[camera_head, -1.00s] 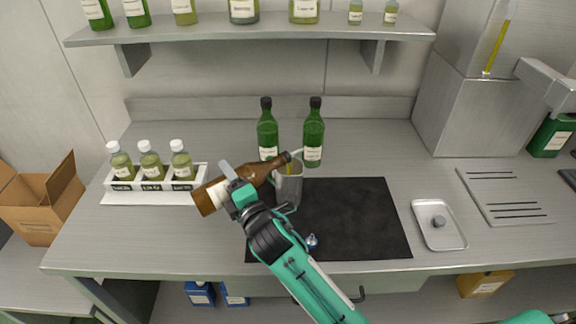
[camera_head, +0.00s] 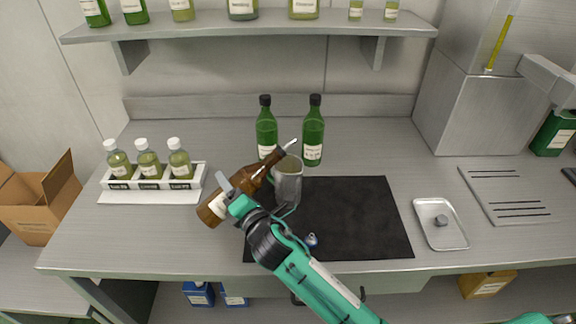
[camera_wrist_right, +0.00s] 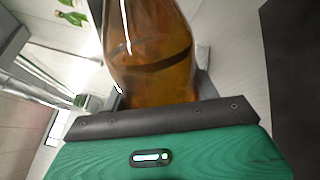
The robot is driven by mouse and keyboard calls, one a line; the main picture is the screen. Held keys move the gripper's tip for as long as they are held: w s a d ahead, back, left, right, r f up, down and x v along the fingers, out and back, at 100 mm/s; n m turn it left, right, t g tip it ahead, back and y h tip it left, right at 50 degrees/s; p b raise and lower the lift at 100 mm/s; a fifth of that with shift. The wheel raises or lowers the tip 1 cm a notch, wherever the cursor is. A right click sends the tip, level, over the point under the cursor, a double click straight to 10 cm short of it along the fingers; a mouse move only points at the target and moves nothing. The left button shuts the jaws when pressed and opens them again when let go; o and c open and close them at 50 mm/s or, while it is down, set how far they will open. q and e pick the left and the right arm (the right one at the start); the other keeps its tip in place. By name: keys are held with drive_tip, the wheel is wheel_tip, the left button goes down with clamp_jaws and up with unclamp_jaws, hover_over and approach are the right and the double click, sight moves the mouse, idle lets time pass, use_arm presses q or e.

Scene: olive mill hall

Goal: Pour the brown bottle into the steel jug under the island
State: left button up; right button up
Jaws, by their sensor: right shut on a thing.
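My right gripper (camera_head: 233,193) is shut on the brown bottle (camera_head: 252,178) around its body. The bottle leans to the right, with its neck and pale spout raised, base low at the left. The spout is close above the rim of the steel jug (camera_head: 288,186). The jug stands upright at the left edge of the black mat (camera_head: 350,215), partly hidden by my arm. In the right wrist view the amber bottle (camera_wrist_right: 150,45) fills the jaws, with a dark slanting line across it. No stream shows. My left gripper is not in view.
Two green bottles (camera_head: 313,140) stand just behind the jug. A white rack (camera_head: 150,184) with three small bottles is at left. A steel tray with a knob (camera_head: 440,224) lies to the right of the mat. A shelf (camera_head: 250,28) with bottles hangs above.

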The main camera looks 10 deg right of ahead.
sight(249, 181)
drive_tip(key=shift+d+f+n, duration=0.3)
drive_tip(key=shift+f+n, duration=0.4)
drive_tip(key=shift+f, duration=0.05)
drive_tip(key=shift+w+d+n, duration=0.1)
drive_tip(key=shift+d+n, duration=0.1)
drive_tip(key=shift+n, duration=0.1)
drive_tip(key=n+p, duration=0.2)
drive_tip(key=d+r+n+p, duration=0.1)
drive_tip(key=n+p, duration=0.1)
drive_tip(key=p, duration=0.1)
drive_tip(key=d+r+n+p, duration=0.1)
drive_tip(key=n+p, duration=0.1)
drive_tip(key=shift+w+p, duration=0.3)
drive_tip(key=shift+w, duration=0.1)
drive_tip(key=n+p, duration=0.2)
drive_tip(key=shift+d+f+n+g, duration=0.1)
drive_tip(key=shift+d+n+g, duration=0.2)
drive_tip(key=shift+n, duration=0.1)
drive_tip(key=shift+w+d+f+n+p, duration=0.1)
drive_tip(key=shift+d+f+n+p, duration=0.15)
drive_tip(key=shift+n, duration=0.3)
drive_tip(key=shift+w+d+f+n+p, duration=0.15)
drive_tip(key=shift+n+p, duration=0.1)
drive_tip(key=shift+n, duration=0.3)
